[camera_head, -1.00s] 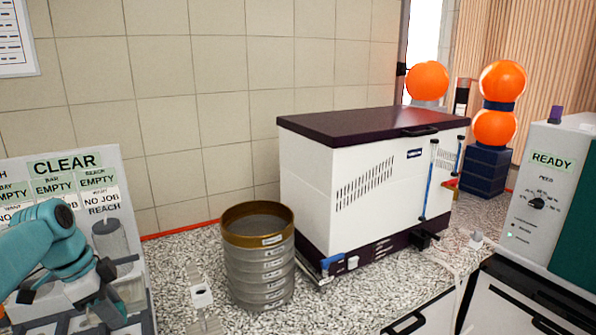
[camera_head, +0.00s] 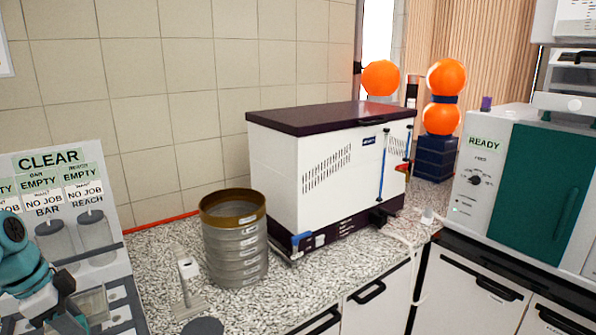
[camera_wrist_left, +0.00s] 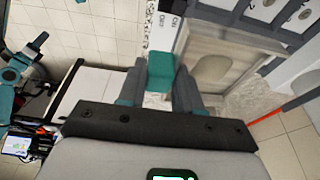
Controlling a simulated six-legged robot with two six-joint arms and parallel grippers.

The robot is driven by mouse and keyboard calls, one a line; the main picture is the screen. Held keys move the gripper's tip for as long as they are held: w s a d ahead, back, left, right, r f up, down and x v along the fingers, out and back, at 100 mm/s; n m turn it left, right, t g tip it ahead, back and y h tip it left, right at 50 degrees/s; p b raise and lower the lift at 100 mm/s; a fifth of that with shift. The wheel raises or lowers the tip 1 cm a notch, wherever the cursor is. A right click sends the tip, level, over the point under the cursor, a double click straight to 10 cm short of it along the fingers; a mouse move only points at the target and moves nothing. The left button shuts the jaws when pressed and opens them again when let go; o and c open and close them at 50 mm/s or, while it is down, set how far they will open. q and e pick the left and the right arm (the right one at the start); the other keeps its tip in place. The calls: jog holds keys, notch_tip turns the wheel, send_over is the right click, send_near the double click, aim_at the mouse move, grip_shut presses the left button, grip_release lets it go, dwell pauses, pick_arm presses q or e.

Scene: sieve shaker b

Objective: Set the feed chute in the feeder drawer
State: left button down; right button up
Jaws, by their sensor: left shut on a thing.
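My left arm (camera_head: 22,275) comes in at the lower left in the head view, in front of the sloped board marked CLEAR. In the left wrist view my left gripper (camera_wrist_left: 161,72) is shut on a small teal block (camera_wrist_left: 160,70). This may be the grip of the feed chute; its full shape is hidden. A pale, see-through box (camera_wrist_left: 222,60) shows just beyond the fingers. I cannot tell if it joins the block. A white machine with a teal door (camera_head: 540,185) and a READY label stands at the right. I cannot make out an open feeder drawer. My right gripper is out of view.
A sieve stack (camera_head: 235,240) stands on the speckled counter (camera_head: 330,268), beside a white box with a dark lid (camera_head: 330,117). A small pale stand (camera_head: 187,285) is left of the stack. The CLEAR board (camera_head: 50,162) holds grey cylinders. Orange spheres (camera_head: 442,118) stand behind.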

pick_arm(q)
jog(key=w+d+f+n+y, duration=0.1)
jog(key=d+f+n, duration=0.25)
jog(key=d, duration=0.35)
jog(key=w+d+f+n+t, duration=0.1)
jog(key=w+d+f+n, duration=0.1)
jog(key=d+f, duration=0.35)
jog(key=w+d+f+n+y, duration=0.1)
jog(key=d+f+n, duration=0.15)
jog(key=d, duration=0.55)
jog(key=s+d+f+n, duration=0.1)
jog(key=s+d+f, duration=0.2)
jog(key=s+f, duration=0.1)
jog(key=shift+s+d+f+n, duration=0.3)
jog(key=shift+d+f+n, duration=0.1)
jog(key=shift+f, duration=0.15)
jog(key=shift+w+f, duration=0.1)
jog(key=shift+w, duration=0.05)
